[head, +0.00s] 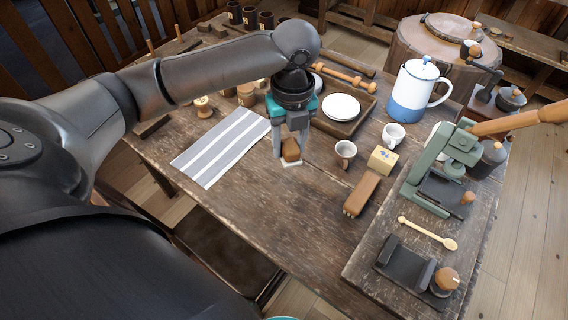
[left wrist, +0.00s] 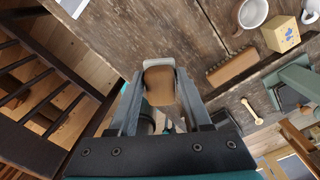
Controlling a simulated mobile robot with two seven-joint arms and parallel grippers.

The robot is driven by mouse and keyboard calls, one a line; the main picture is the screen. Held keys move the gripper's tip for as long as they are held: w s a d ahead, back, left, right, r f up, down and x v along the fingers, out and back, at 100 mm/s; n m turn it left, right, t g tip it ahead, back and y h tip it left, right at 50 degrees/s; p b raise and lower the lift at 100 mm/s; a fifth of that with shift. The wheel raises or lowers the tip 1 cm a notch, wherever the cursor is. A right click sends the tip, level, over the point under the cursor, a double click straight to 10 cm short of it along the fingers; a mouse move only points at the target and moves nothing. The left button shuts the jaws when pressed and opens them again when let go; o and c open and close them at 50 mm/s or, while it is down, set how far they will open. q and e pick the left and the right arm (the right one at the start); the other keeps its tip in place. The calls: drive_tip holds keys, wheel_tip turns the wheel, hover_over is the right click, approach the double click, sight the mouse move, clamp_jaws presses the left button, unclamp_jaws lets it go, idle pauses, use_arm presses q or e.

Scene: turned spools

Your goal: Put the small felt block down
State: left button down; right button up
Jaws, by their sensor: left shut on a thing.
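My left gripper (head: 291,150) is shut on the small felt block (head: 291,147), a brown wooden piece with a pale felt base. The block is just right of the striped cloth. I cannot tell whether its base touches the table. In the left wrist view the block (left wrist: 160,86) sits between the two fingers of my left gripper (left wrist: 160,95), pale edge outward. My right gripper is not in view.
The wooden table (head: 245,215) is bare in front of the block. Around it are a grey striped cloth (head: 222,148), a tray (head: 343,128) with a white plate, a mug (head: 345,154), a brush (head: 361,194) and a yellow box (head: 383,159). A blue-white pot (head: 409,98) stands behind.

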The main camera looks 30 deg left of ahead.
use_arm(q)
drive_tip(key=w+a+r+m, duration=0.1)
drive_tip(key=w+r+m, duration=0.1)
drive_tip(key=m, duration=0.4)
drive_tip(key=m+b, duration=0.5)
hover_over(285, 184)
wheel_tip(285, 184, down, 15)
drive_tip(key=shift+d+f, duration=0.1)
wheel_tip(285, 184, down, 4)
drive_tip(key=shift+r+b, duration=0.25)
drive_tip(key=shift+b, duration=0.2)
drive_tip(key=shift+f, duration=0.3)
drive_tip(key=c, duration=0.7)
unclamp_jaws()
drive_tip(key=o, duration=0.4)
drive_tip(key=shift+c, duration=0.2)
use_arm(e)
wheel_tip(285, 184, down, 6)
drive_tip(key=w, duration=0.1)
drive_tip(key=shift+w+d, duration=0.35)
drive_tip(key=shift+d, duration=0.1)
